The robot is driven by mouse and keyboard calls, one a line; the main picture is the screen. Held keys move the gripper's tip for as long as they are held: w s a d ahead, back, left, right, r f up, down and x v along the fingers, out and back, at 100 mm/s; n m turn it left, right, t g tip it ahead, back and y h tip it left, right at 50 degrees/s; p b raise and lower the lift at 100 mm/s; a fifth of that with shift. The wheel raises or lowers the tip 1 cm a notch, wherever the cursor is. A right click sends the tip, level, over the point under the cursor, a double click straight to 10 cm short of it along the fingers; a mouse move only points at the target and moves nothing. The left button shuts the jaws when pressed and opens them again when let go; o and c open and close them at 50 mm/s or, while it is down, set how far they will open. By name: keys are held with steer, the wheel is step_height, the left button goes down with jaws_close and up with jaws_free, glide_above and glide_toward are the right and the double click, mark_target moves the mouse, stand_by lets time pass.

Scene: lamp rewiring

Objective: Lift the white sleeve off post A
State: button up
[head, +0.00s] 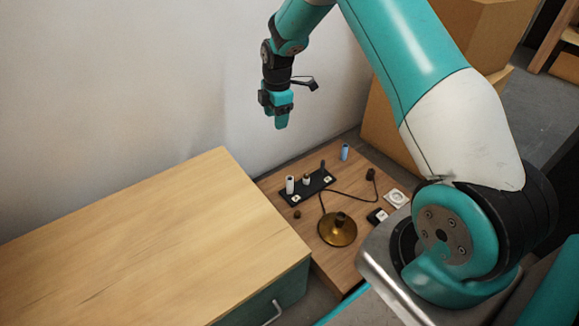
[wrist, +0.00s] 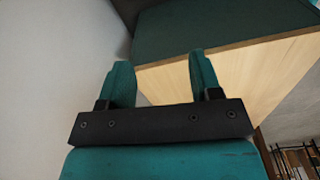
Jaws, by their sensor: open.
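A black strip (head: 318,186) lies on the low wooden table in the head view and bears several upright parts. A white sleeve (head: 290,185) stands upright at its left end. A shorter pale piece (head: 306,180) with a dark top stands beside it. I cannot read any post letter, so I cannot tell which is post A. My gripper (head: 281,122) hangs in the air well above the strip, near the wall, apart from everything. In the wrist view my gripper (wrist: 161,64) is open, with nothing between its two teal fingers. The strip and sleeve are not in the wrist view.
A brass lamp base (head: 337,230) with a dark cord stands in front of the strip. A blue cylinder (head: 344,152) stands behind it. A white socket plate (head: 396,197) lies at the right. A higher wooden cabinet (head: 150,245) fills the left. Cardboard boxes (head: 385,125) stand behind.

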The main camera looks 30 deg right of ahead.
steer(key=n+b, duration=0.2)
steer(key=b, duration=0.3)
glide_toward(290, 179)
steer(key=shift+h, duration=0.3)
steer(key=f+b, duration=0.2)
steer(key=f, duration=0.1)
steer(key=f+b, duration=0.6)
steer(key=f, duration=0.1)
steer(key=shift+w+a, duration=0.2)
steer(key=shift+a, duration=0.1)
steer(key=c, duration=1)
steer(key=shift+r, duration=0.2)
steer(key=shift+r+p, duration=3.95)
steer(key=shift+r, duration=0.9)
